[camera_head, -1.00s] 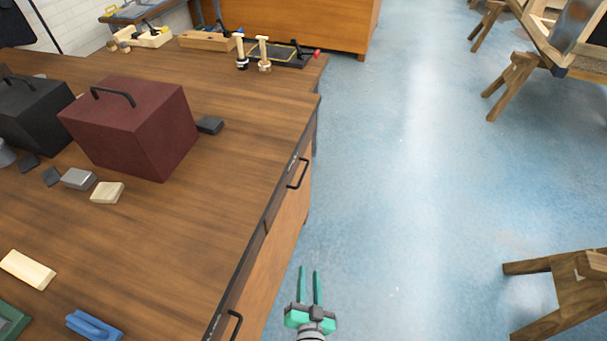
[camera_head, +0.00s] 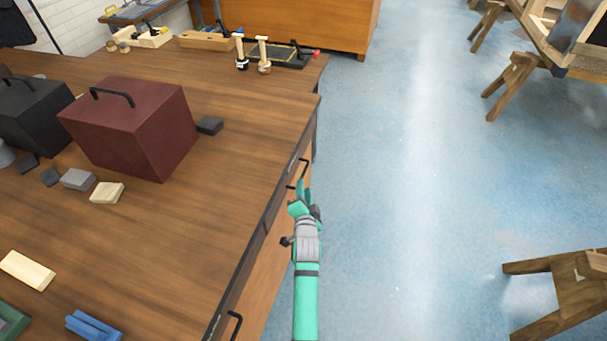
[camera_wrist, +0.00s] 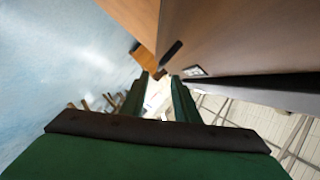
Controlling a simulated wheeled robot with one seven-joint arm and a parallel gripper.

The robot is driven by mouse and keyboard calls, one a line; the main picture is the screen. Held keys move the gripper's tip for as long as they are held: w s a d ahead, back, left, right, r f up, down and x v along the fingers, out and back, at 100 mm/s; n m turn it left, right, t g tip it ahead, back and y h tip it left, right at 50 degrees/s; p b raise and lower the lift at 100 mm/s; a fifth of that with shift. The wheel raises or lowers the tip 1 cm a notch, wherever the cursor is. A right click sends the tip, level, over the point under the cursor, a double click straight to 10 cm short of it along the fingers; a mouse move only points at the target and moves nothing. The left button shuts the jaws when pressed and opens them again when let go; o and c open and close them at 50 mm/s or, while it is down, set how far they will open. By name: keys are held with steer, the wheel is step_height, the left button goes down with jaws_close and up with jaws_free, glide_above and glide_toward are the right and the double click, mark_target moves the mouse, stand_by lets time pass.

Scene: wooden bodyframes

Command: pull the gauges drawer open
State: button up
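The workbench front has two drawers, each with a dark bar handle; their labels are too small to read, so I cannot tell which is the gauges drawer. The far drawer's handle (camera_head: 304,163) is partly hidden by my gripper (camera_head: 303,188), which is close to it in the head view. The near drawer's handle (camera_head: 237,324) is at the bottom edge. In the wrist view, my gripper (camera_wrist: 160,88) has its two green fingers apart with nothing between them. A dark handle (camera_wrist: 172,50) and a small label (camera_wrist: 195,71) show on a drawer front beyond the fingertips. Both drawers look closed.
The bench top (camera_head: 190,235) carries a maroon box (camera_head: 135,125), a black box (camera_head: 30,110) and small blocks. Blue floor (camera_head: 420,200) is free to the right of my arm. Wooden trestles (camera_head: 565,300) stand at the far right.

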mark_target(303, 173)
steer(key=x, duration=0.9)
steer(key=shift+w, duration=0.2)
steer(key=shift+f, duration=0.1)
jaws_close()
